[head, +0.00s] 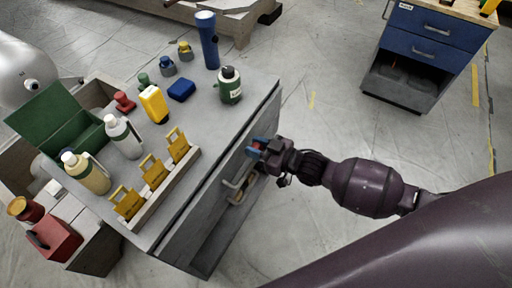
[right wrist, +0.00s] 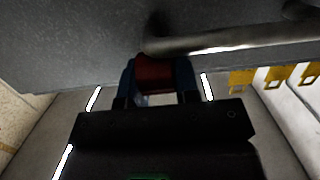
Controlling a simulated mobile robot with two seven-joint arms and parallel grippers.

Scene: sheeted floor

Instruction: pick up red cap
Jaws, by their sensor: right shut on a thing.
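My right gripper (head: 262,149) is at the right side of the grey workbench, just beyond its top edge and near the drawer handle. It is shut on the red cap (right wrist: 155,75), which sits between the blue fingertips in the right wrist view. Only a small bit of red shows between the fingers in the head view. In the right wrist view the cap is close to the grey handle bar (right wrist: 230,40); I cannot tell whether they touch. My left gripper is not in view.
A blue cabinet (head: 428,45) stands at upper right. Floor between is clear.

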